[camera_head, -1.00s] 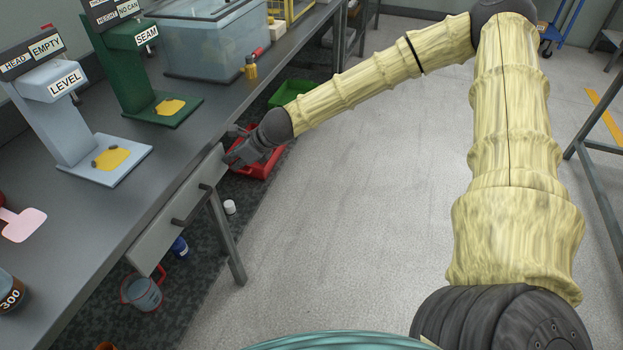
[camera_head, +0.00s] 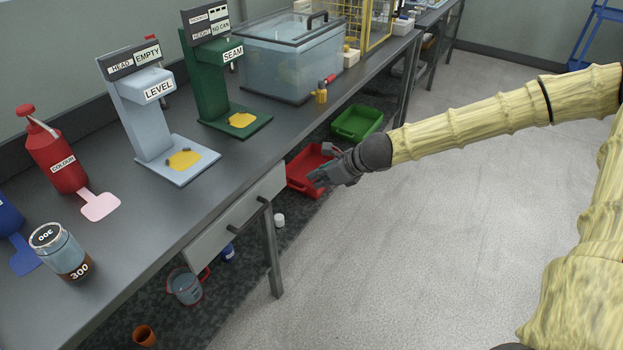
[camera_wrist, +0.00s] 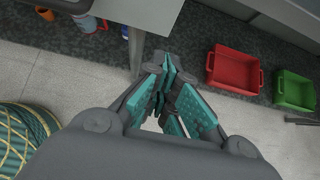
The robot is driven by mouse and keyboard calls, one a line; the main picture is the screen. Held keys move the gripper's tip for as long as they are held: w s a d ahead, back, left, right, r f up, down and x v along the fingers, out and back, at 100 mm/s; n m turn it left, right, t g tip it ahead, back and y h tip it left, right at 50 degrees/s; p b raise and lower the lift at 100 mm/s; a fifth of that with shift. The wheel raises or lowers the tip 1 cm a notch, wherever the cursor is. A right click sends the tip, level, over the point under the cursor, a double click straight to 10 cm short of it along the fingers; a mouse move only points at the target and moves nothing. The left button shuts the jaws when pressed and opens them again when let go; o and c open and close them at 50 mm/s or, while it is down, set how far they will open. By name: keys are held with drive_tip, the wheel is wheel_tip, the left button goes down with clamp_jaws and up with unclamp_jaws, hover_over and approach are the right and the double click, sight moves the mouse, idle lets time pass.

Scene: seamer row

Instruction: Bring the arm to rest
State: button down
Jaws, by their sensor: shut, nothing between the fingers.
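My gripper (camera_head: 325,175) is at the end of my outstretched arm, in the middle of the head view. It is beside the workbench's front edge, to the right of the drawer (camera_head: 237,222), and apart from it. In the wrist view my gripper (camera_wrist: 172,75) points down toward the floor, its teal-padded fingers together with nothing between them. The red bin (camera_head: 300,178) lies on the floor beyond the gripper, partly hidden by it in the head view. It shows whole in the wrist view (camera_wrist: 234,70).
The bench (camera_head: 130,235) carries the LEVEL stand (camera_head: 150,110), the SEAM stand (camera_head: 205,85), a clear tank (camera_head: 290,60), a red bottle (camera_head: 58,155) and a jar labelled 300 (camera_head: 62,250). A green bin (camera_head: 357,123) and a jug (camera_head: 186,287) are on the floor. Open floor lies right.

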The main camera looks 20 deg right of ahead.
drive_tip(key=shift+p+v, duration=0.45)
drive_tip(key=shift+v, duration=1.45)
drive_tip(key=shift+s+a, duration=0.1)
drive_tip(key=shift+a, duration=0.05)
drive_tip(key=s+a+f+n+g+h+p, duration=0.2)
drive_tip(key=s+f+n, duration=0.4)
drive_tip(key=s+f, duration=0.2)
drive_tip(key=s+a+f+n+g+h+p, duration=0.2)
drive_tip(key=s+f+n, duration=0.4)
drive_tip(key=s+f, duration=0.2)
drive_tip(key=s+a+f+n+g+p, duration=0.1)
drive_tip(key=s+f+n+p, duration=0.1)
drive_tip(key=s+n, duration=0.6)
drive_tip(key=s+a+f+n+g+h+p, duration=0.1)
drive_tip(key=s+f+n, duration=0.3)
drive_tip(key=s+n, duration=0.4)
drive_tip(key=s+g+p, duration=0.1)
drive_tip(key=s, duration=0.4)
drive_tip(key=shift+s, duration=0.3)
drive_tip(key=shift+w+f, duration=0.1)
